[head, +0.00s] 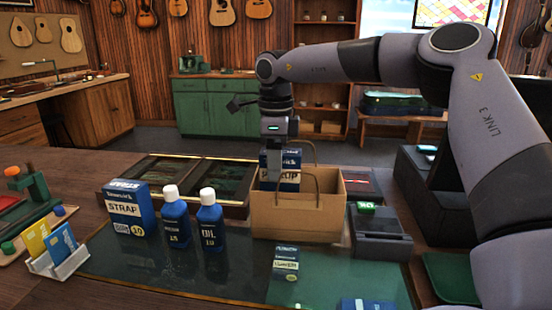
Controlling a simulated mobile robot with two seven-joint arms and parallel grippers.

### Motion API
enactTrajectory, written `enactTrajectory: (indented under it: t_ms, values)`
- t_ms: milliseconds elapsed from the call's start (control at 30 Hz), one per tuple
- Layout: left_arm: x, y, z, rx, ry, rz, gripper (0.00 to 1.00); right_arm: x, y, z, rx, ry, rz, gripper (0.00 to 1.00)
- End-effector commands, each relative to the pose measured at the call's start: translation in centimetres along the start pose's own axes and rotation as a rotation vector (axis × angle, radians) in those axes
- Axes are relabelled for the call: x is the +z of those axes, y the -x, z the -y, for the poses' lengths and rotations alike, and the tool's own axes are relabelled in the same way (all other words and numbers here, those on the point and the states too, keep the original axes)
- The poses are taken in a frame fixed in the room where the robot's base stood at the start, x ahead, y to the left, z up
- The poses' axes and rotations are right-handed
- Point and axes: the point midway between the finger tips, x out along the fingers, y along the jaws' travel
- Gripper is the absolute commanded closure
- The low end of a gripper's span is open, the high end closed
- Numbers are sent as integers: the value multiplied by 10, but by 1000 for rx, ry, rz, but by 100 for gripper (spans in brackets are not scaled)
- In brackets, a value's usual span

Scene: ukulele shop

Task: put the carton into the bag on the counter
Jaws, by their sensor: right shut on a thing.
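A brown paper bag (298,218) with handles stands upright on the counter. A blue-and-white carton (292,160), its label partly hidden, shows above the bag's front edge. Its lower part is hidden by the bag's front wall. My right gripper (274,166) points down over the bag and is shut on this carton; the fingertips are hard to make out against it. My left gripper is not in view.
A blue STRAP box (130,208) and two blue bottles (176,216) (210,220) stand left of the bag. A dark card terminal (380,232) sits close on its right. A small blue-and-white pack (285,263) lies in front. A card holder (58,262) is at the left.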

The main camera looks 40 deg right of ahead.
Motion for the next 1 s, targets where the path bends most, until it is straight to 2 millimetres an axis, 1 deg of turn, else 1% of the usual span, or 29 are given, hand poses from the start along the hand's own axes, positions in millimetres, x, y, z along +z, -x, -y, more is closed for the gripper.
enactTrajectory:
  t_ms: [33,200,500,700,1000]
  values:
    - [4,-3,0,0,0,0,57,0,-6,0,0,1,-1,82]
    - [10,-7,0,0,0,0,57,0,-18,0,1,1,-2,82]
    - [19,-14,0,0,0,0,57,0,-35,0,1,1,-1,82]
    - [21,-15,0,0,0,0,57,0,-39,0,1,1,-1,82]
    - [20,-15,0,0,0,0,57,0,-39,0,1,1,-1,82]
